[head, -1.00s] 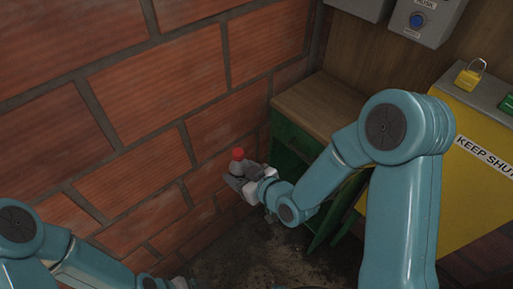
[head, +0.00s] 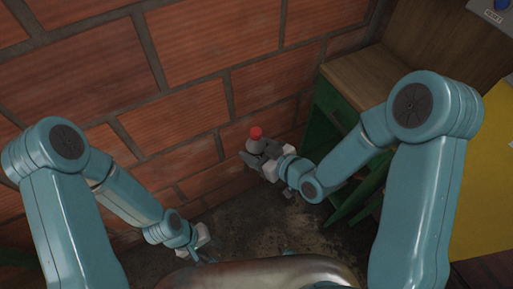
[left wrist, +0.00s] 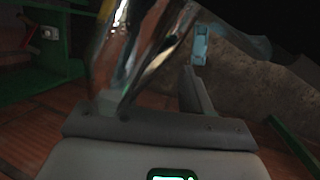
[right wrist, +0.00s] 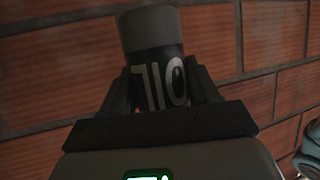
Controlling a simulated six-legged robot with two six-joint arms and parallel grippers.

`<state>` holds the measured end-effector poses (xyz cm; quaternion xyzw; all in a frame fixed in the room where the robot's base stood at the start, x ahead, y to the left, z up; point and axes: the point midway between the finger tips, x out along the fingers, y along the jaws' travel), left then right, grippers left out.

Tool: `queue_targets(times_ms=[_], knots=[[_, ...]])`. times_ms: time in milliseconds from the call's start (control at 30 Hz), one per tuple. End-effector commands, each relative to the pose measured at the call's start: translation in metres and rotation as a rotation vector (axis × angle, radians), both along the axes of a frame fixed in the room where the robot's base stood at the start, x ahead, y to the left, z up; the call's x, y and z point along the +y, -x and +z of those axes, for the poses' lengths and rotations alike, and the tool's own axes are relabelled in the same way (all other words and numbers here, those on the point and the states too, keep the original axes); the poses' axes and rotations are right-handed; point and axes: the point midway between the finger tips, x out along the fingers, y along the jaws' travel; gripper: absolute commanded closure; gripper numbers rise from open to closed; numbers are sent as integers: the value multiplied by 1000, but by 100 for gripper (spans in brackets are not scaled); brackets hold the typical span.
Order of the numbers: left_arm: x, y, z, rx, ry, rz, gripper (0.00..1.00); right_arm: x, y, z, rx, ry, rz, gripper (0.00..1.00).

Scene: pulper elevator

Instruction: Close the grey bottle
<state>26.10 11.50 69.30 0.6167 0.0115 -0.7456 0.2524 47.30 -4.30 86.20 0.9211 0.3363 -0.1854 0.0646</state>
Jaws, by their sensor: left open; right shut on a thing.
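The grey bottle (head: 254,146) is held upright in my right gripper (head: 260,156), in the middle of the head view. A red cap-like piece (head: 256,132) sits at its top; whether it is tight cannot be told. In the right wrist view the bottle (right wrist: 150,32) stands between the fingers of my right gripper (right wrist: 163,92), its dark label and light lettering upside down. The red piece is hidden there. My left gripper (head: 205,250) is low in the head view, open and empty, apart from the bottle. Its fingers also show in the left wrist view (left wrist: 150,95).
A brick wall (head: 200,60) stands close behind the bottle. A green cabinet with a wooden top (head: 358,75) is to its right, and a yellow box (head: 490,180) is further right. The dark floor (head: 250,215) below looks clear.

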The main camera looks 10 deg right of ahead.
Motion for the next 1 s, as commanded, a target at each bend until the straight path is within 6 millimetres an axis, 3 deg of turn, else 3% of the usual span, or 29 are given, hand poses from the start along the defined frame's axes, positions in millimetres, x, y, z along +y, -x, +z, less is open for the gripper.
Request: queue_targets(times_ms=[67, 167, 367, 500, 700, 867, 1000], knots=[[0, 1, 0, 140, -7, 93, 52, 0, 0, 1, -2, 0, -1, 100], [7, -15, 4, 301, -50, 219, 52, 0, 0, 1, -2, 0, -1, 100], [17, -85, 43, 470, -235, 388, 52, 0, 0, 1, -2, 0, -1, 100], [14, -136, 90, 474, -370, 470, 52, 0, 0, 1, -2, 0, -1, 100], [-8, -191, 171, 386, -492, 550, 52, 0, 0, 1, -2, 0, -1, 100], [-40, -219, 239, 267, -515, 567, 52, 0, 0, 1, -2, 0, -1, 100], [-78, -233, 293, 134, -474, 530, 52, 0, 0, 1, -2, 0, -1, 100]])
